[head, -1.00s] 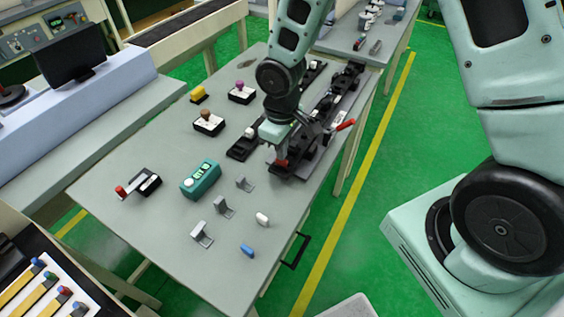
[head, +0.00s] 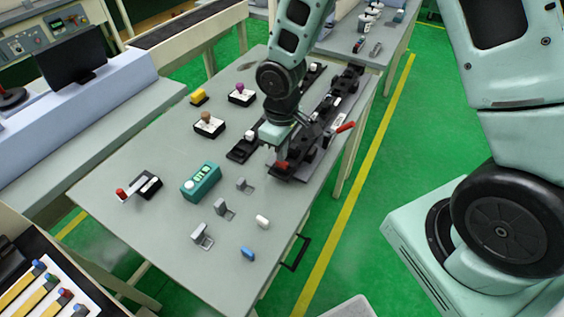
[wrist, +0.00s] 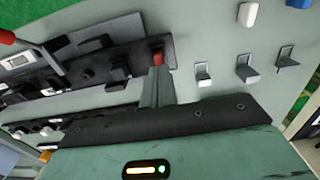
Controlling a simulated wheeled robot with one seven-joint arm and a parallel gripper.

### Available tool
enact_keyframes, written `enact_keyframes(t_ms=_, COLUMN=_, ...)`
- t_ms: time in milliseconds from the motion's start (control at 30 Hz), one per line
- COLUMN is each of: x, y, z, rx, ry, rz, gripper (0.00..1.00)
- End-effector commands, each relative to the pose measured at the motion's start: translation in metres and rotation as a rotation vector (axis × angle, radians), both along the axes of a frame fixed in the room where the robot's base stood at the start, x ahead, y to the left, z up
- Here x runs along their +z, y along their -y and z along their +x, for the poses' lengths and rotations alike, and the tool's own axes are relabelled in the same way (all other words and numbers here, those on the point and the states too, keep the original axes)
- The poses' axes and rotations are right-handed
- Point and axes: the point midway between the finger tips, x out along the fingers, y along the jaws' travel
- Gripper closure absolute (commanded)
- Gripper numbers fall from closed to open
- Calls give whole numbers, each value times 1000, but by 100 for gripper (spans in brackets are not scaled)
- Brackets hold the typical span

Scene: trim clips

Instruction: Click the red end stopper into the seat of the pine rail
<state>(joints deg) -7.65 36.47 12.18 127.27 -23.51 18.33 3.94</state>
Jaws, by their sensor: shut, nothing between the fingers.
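The red end stopper (head: 282,165) sits at the near end of a dark rail assembly (head: 309,150) on the grey table. In the wrist view the red stopper (wrist: 157,57) is just beyond my fingertips, at the end of the dark assembly. My gripper (head: 280,158) points down over that end. In the wrist view its fingers (wrist: 157,74) are together, with their tips touching or very near the stopper. Nothing shows between them. The fingers partly hide the stopper, so I cannot tell how deep it sits. I cannot pick out a pine-coloured rail within the dark assembly.
A red handle (head: 346,127) sticks out on the assembly's right. A teal box (head: 201,182), grey brackets (head: 223,208), a white clip (head: 262,221) and a blue clip (head: 247,254) stand nearer. A red-tipped lever fixture (head: 139,188) is at left. The table's near-left part is clear.

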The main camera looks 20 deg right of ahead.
Motion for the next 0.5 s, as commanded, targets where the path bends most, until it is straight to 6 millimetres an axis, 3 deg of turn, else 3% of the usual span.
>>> enact_keyframes(t_ms=500, x=44, y=0, z=0, rx=0, ry=1, rz=1, gripper=100)
